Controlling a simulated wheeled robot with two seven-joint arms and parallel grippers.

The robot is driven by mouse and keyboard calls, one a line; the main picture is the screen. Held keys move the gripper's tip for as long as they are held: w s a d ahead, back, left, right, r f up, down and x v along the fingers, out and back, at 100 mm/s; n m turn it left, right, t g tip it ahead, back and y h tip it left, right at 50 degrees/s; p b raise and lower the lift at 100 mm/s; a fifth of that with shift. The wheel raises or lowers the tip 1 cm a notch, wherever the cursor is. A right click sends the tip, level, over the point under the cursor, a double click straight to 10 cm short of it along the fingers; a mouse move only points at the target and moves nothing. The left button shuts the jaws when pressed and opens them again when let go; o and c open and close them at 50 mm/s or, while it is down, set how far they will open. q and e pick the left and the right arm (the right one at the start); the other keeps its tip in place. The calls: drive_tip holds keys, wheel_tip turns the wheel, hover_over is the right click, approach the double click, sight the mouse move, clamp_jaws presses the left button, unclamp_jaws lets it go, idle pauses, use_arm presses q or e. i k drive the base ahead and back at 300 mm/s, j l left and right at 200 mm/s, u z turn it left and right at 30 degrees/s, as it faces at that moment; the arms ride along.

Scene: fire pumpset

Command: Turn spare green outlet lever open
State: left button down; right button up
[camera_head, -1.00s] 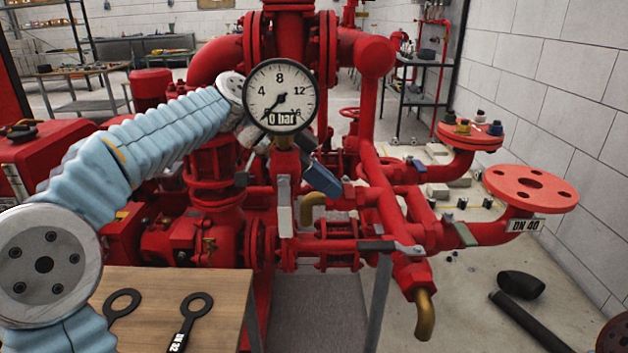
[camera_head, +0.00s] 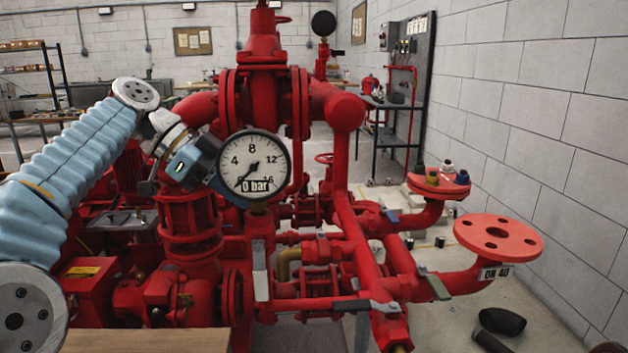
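The green lever (camera_head: 435,286) sits on the right outlet pipe, just left of the "DN 40" label (camera_head: 494,273) and its open red flange (camera_head: 498,238). It slants down to the right and nothing touches it. My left arm comes in from the left, and its gripper (camera_head: 192,166) is beside the pressure gauge (camera_head: 254,164), far left of the green lever. Its fingers are not clear, partly hidden near the gauge, so I cannot tell if they are open. My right gripper is not in view.
A blue lever (camera_head: 391,215) is on the pipe behind. Grey levers are on the pipe (camera_head: 260,270) below the gauge and the front outlet (camera_head: 352,305). A wooden tabletop (camera_head: 150,342) is at the lower left. Black hose parts (camera_head: 500,322) lie on the right floor.

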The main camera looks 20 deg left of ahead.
sight(442, 293)
drive_tip(key=k, duration=1.5)
